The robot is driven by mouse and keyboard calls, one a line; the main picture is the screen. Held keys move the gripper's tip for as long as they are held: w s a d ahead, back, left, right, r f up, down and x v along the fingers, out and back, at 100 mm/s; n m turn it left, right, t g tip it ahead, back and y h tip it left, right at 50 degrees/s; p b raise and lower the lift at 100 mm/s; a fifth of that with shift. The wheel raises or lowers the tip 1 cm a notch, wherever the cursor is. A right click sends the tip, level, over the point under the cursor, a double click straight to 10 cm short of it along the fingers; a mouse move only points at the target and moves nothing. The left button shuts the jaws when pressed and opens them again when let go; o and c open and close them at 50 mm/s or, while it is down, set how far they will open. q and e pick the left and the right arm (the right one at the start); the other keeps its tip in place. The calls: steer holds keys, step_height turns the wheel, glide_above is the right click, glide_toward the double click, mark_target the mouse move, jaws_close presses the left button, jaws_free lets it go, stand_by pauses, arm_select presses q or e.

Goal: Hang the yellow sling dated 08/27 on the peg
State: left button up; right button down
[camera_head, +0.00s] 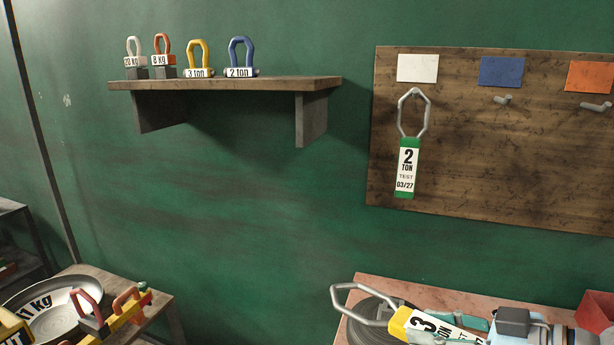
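A yellow-ended sling (400,322) with a metal ring and a white label reading "3" lies tilted at the bottom right. Its lower part is cut off by the frame, so its date does not show. The board carries an empty peg (503,100) under a blue card (501,71) and another empty peg (596,106) under an orange card (590,76). Under a white card (418,68), a green-ended sling (408,168) labelled 2 TON, TEST, 03/27 hangs by its ring. I cannot make out either of my grippers.
A wall shelf (225,84) holds several shackles and labelled weights. The right table (375,283) bears a dark round coil (365,333), grey and light-blue parts (540,322) and a red bin (597,311). A pan (60,300) sits at lower left. The wall between is clear.

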steer(key=s+a+f+n+g, duration=0.1)
steer(key=s+f, duration=0.5)
steer(key=f, duration=0.2)
steer(key=shift+m+t, duration=0.5)
steer(key=w+r, duration=0.4)
steer(key=r, duration=0.1)
steer(key=w+d+r, duration=0.1)
steer(key=w+r, duration=0.1)
steer(key=r, duration=0.1)
steer(key=shift+w+r, duration=0.1)
steer(key=shift+r, duration=0.15)
steer(key=w+d+r+m+t+h, duration=0.2)
steer(key=w+d+m+t+h, duration=0.2)
steer(key=w+d+m+h, duration=0.7)
steer(key=w+d+f+m+h, duration=0.2)
steer(key=d+f, duration=0.3)
steer(key=d, duration=0.7)
steer(key=shift+f+m+h, duration=0.2)
steer(key=shift+m+h, duration=0.1)
steer(key=shift+h, duration=0.5)
